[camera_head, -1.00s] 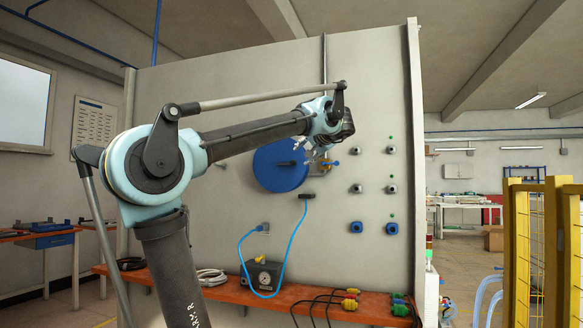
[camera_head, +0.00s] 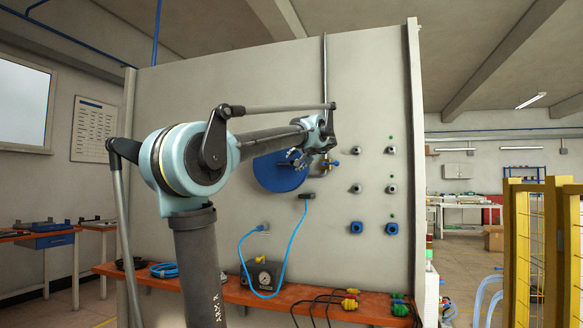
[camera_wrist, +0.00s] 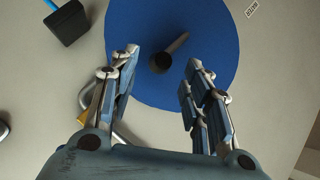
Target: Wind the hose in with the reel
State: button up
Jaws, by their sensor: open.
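The reel is a blue disc on the grey wall panel (camera_head: 268,178), partly hidden behind my gripper in the head view. It also fills the upper middle of the wrist view (camera_wrist: 215,30). Its dark crank handle (camera_wrist: 172,50) sticks out from the disc toward the camera. My gripper (camera_head: 296,157) is open in front of the reel. In the wrist view its fingers (camera_wrist: 161,60) stand on either side of the handle, with gaps to both. The blue hose (camera_head: 286,258) hangs in a loop below a black outlet block (camera_head: 306,196).
An orange shelf (camera_head: 230,293) below carries a dark gauge box (camera_head: 262,274), cables and a blue coil (camera_head: 164,270). Valves and blue sockets (camera_head: 356,227) sit on the panel right of the reel. A yellow fence (camera_head: 517,255) stands at far right.

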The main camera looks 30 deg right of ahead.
jog(key=shift+x, duration=2.55)
jog(key=shift+c, duration=0.3)
grip_shut()
